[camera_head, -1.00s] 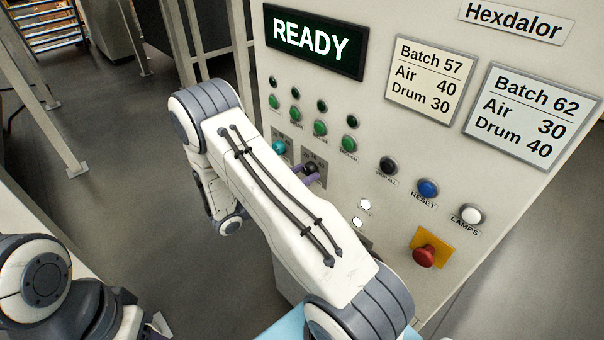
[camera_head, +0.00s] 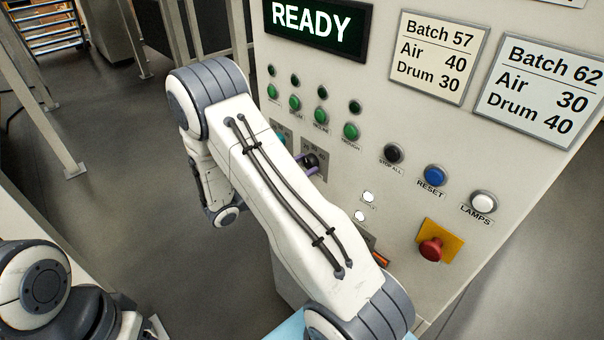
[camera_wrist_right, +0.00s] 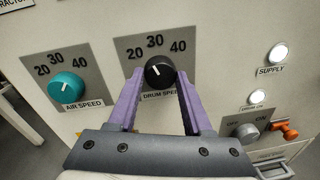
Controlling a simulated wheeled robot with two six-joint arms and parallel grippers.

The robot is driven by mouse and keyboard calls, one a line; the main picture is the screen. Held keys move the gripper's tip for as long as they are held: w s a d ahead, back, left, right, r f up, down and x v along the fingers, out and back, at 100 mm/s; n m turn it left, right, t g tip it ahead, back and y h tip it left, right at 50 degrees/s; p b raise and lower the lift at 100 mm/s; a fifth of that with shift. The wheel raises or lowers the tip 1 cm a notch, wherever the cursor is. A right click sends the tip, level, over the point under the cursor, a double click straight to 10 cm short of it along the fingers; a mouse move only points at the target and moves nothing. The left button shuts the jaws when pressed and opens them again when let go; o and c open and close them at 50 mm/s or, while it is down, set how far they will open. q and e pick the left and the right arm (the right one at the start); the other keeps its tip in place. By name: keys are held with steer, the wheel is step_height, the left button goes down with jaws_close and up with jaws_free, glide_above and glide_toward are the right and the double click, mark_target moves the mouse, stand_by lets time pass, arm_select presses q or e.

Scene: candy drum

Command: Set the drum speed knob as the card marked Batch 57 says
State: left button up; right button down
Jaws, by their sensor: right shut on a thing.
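The Batch 57 card (camera_head: 436,58) on the panel reads Air 40, Drum 30. The black drum speed knob (camera_wrist_right: 160,73) sits below the marks 20, 30 and 40 in the right wrist view. Its small white mark points up and left, roughly between 20 and 30; the exact setting is hard to read. My right gripper (camera_wrist_right: 160,78) is shut on this knob, with one purple finger on each side. In the head view the knob (camera_head: 309,160) is partly hidden by my right arm. My left gripper is out of view.
The teal air speed knob (camera_wrist_right: 66,89) is close on the left, pointing near 30. An orange-handled switch (camera_wrist_right: 285,129) is at lower right. The Batch 62 card (camera_head: 540,92) reads Air 30, Drum 40. A red button (camera_head: 431,249) sits on yellow. The display (camera_head: 318,28) reads READY.

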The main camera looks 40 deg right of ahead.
steer(key=m+b, duration=0.2)
steer(key=shift+f+m+b, duration=0.1)
steer(key=shift+m+b, duration=0.9)
steer(key=shift+r, duration=0.2)
steer(key=shift+c, duration=1.6)
jaws_free()
steer(key=shift+a+f+t+b, duration=0.1)
steer(key=shift+a+t+b, duration=0.2)
steer(key=shift+a, duration=0.15)
steer(key=a+b, duration=0.2)
steer(key=a, duration=0.7)
steer(key=shift+s+a+r+b, duration=0.15)
steer(key=shift+a+r+b, duration=0.1)
steer(key=shift+r+b, duration=0.1)
